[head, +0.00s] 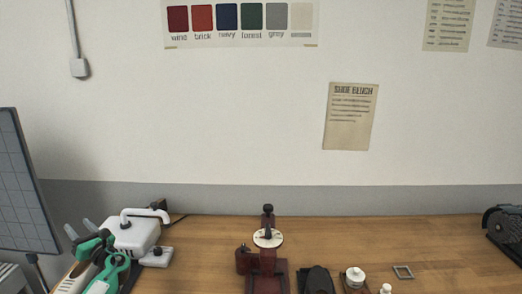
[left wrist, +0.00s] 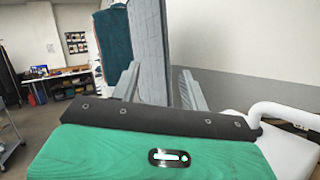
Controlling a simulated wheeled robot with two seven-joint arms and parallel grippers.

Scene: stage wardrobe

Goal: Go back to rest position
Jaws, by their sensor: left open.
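My left gripper (head: 79,230) shows at the lower left of the head view, with its two grey fingers pointing up and away. It is over the left end of the wooden bench, just left of a white machine with a curved handle (head: 134,234). In the left wrist view the fingers (left wrist: 158,88) stand apart with nothing between them. A grey padded board (left wrist: 148,45) shows behind them there. My right gripper is in neither view.
The grey panel (head: 22,190) stands at far left.

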